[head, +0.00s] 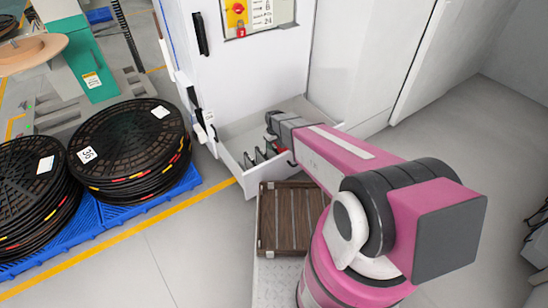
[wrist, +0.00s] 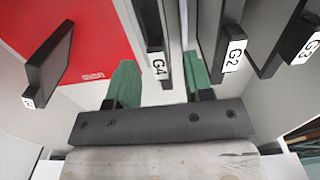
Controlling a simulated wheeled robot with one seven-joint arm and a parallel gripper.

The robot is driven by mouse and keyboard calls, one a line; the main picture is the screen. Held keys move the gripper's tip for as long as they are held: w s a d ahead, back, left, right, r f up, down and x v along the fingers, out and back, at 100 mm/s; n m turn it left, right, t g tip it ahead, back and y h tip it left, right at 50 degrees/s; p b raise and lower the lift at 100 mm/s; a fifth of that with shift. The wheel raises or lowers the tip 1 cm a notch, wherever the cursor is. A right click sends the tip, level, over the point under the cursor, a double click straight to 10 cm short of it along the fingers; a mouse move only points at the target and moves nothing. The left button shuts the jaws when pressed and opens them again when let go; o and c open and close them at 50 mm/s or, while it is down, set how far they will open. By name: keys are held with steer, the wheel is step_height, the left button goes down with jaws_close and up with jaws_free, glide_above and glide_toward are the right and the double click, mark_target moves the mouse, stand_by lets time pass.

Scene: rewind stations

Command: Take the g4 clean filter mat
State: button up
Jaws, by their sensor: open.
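The g4 clean filter mat is a thin dark panel with a white G4 label (wrist: 158,64), standing on edge in the open drawer (head: 228,158). My gripper (wrist: 160,78) is open, with its two green fingers apart. In the wrist view the G4 panel stands between the fingers, with a gap visible on each side. I cannot tell how deep the fingers reach along it. In the head view my gripper is down in the drawer, its fingertips hidden, and I cannot tell which mat is G4.
Close right of the fingers stand the G2 mat (wrist: 231,52) and the G3 mat (wrist: 303,50). Another dark mat (wrist: 50,68) stands left, before a red panel (wrist: 85,30). A wooden tray (head: 286,215) lies in front of the drawer. Reel stacks (head: 130,140) stand left.

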mark_target(274, 155)
step_height(274, 155, down, 3)
steer(key=shift+w+r, duration=0.1)
jaws_close()
steer(key=shift+r, duration=0.15)
